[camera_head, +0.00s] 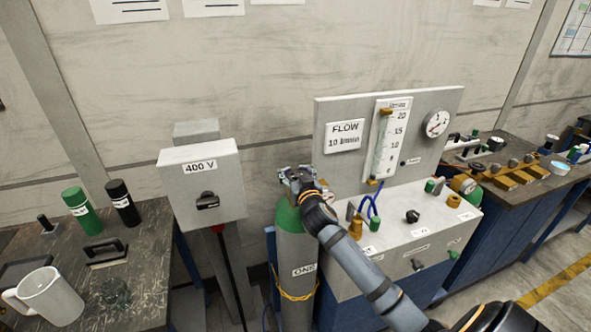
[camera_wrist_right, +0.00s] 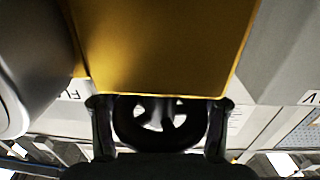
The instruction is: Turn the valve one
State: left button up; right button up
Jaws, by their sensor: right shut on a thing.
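A grey gas cylinder with a green shoulder (camera_head: 291,217) stands upright left of the bench unit. Its white label (camera_head: 304,270) reads "ONE". My right gripper (camera_head: 297,181) is at the top of this cylinder and covers most of its valve. In the right wrist view, a black spoked handwheel (camera_wrist_right: 160,138) sits between the two fingers of my right gripper (camera_wrist_right: 160,106). The fingers are shut on it, one on each side. My left gripper is not in view.
A flow panel (camera_head: 335,165) with tube and gauge stands above a grey cabinet (camera_head: 400,243) right of the cylinder. A grey 400 V box (camera_head: 196,183) is to its left. A mug (camera_head: 52,297) and bottles stand on the left bench. A yellow surface (camera_wrist_right: 160,45) fills the upper wrist view.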

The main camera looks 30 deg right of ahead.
jog(key=shift+f, duration=0.1)
jog(key=o, duration=1.3)
jog(key=shift+c, duration=0.2)
jog(key=shift+s, duration=0.1)
jog(key=v, duration=1.1)
jog(key=shift+s, duration=0.4)
jog(key=shift+a, duration=0.1)
